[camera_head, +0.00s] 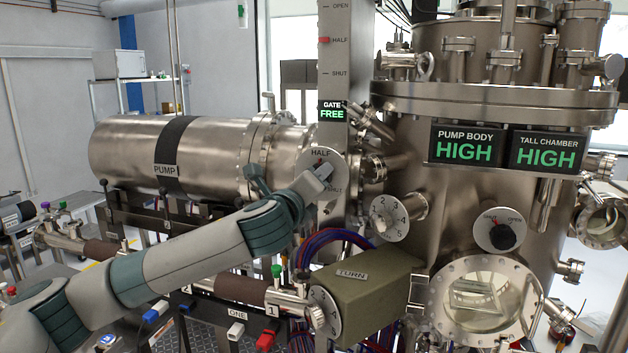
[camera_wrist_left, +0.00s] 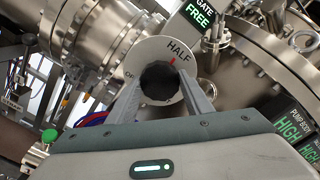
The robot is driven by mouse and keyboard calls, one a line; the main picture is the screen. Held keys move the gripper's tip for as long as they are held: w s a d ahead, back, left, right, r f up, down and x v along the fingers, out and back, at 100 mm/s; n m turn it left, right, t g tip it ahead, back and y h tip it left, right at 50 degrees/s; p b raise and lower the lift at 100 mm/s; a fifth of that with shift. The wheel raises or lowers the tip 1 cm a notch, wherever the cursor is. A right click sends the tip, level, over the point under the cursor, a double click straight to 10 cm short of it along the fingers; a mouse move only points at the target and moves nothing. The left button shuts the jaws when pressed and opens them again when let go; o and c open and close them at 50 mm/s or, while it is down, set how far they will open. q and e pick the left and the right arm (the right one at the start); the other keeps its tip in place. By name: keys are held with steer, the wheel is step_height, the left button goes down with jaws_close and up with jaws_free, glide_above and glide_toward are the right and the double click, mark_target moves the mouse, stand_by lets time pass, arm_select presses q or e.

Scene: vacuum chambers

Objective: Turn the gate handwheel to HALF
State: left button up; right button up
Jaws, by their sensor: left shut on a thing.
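The gate handwheel (camera_wrist_left: 160,80) is a dark round knob in front of a pale dial plate (camera_head: 312,157). The plate reads HALF at its top and SHUT at its lower right in the head view. My left gripper (camera_head: 322,172) is at the handwheel, and in the left wrist view its fingers (camera_wrist_left: 160,90) are shut on the knob from both sides. A red mark above the knob points at the word HALF. On the upright gate scale (camera_head: 339,50), the red marker (camera_head: 324,40) is level with HALF. The gate sign (camera_head: 332,112) reads FREE. My right gripper is not in view.
The pump cylinder (camera_head: 215,150) lies behind my left arm. The tall chamber (camera_head: 490,115) stands to the right, with two signs reading HIGH. A numbered dial (camera_head: 388,218), an OPEN-marked knob (camera_head: 497,230) and the green TURN box (camera_head: 355,290) are close by.

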arm_select(q)
steer(key=shift+f, duration=0.15)
stand_by(0.3)
steer(key=o, duration=1.1)
steer(key=shift+c, duration=0.2)
steer(key=shift+s, duration=0.15)
steer(key=b+v, duration=0.8)
steer(key=v, duration=0.9)
